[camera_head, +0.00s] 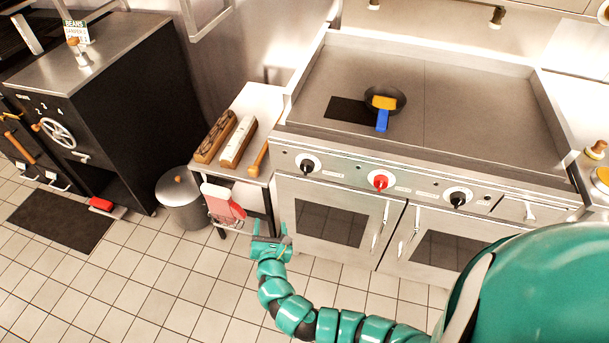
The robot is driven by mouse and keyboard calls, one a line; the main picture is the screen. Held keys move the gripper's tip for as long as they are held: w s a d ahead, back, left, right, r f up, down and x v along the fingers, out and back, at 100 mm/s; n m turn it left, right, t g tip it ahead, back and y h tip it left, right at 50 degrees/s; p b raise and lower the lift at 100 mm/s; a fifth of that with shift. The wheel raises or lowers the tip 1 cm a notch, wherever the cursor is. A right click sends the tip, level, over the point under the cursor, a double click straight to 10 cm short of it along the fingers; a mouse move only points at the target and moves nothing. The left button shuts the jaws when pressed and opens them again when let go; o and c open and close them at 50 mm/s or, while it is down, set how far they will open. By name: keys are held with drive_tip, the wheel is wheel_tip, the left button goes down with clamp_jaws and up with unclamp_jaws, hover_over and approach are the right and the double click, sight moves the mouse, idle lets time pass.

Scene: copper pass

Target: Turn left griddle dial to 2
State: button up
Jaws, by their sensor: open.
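The left griddle dial (307,163) is a black knob on a pale round plate, at the left end of the griddle's front panel. Its markings and setting are too small to read. A red knob (380,181) sits in the middle of the panel, and the right dial (457,198) is another black knob. My gripper (271,238) is teal, open and empty. In the picture it is below and left of the left dial, apart from it, near the left edge of the oven front.
The griddle (470,110) holds a small pan (371,99) with a blue-and-yellow item.

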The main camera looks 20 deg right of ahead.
drive_tip(key=s+d+r+h+b, duration=0.1)
drive_tip(key=s+d+r+h, duration=0.25)
drive_tip(key=r+h, duration=0.35)
drive_tip(key=p, duration=0.3)
approach(305, 170)
drive_tip(key=shift+m, duration=0.4)
drive_tip(key=x, duration=0.9)
drive_tip(key=shift+w+d, duration=0.15)
drive_tip(key=c, duration=1)
drive_tip(key=shift+o, duration=0.2)
